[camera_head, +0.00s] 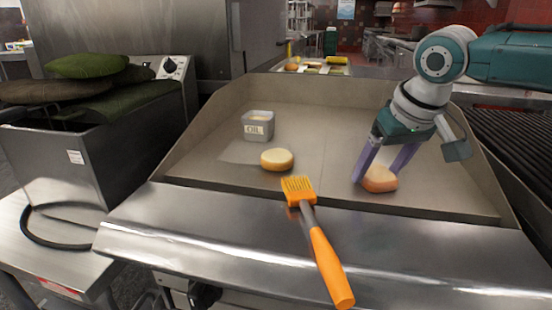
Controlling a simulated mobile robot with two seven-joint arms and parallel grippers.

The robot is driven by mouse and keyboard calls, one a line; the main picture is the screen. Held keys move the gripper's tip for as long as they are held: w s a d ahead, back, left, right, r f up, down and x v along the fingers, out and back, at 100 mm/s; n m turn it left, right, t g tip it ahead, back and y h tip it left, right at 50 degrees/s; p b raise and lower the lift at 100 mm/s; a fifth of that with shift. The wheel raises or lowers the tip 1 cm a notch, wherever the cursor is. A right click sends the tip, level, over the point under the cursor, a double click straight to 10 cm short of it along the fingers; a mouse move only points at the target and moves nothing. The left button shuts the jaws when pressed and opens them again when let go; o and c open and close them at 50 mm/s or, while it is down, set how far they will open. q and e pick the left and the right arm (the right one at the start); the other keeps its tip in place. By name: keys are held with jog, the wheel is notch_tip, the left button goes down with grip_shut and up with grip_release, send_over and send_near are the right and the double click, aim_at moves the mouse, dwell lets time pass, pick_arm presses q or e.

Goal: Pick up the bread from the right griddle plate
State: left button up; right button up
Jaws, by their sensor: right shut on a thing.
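A bread piece (380,180) with a browned side lies at the right part of the griddle plate (450,190). My right gripper (378,176) comes down from the upper right and is shut on this bread, with its purple fingers on either side. The bread looks to be at the plate's surface; whether it is lifted slightly I cannot tell. A second bread piece (277,160), pale on top, lies on the left part of the griddle. My left gripper is not in view.
An oil container (258,126) stands on the griddle's left part. A brush with an orange handle (328,262) lies across the front edge. Raised walls bound the griddle, and a dark grill (515,135) is at right. Food items (310,67) are behind.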

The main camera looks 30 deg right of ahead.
jog(key=shift+r, duration=0.1)
jog(key=c, duration=0.6)
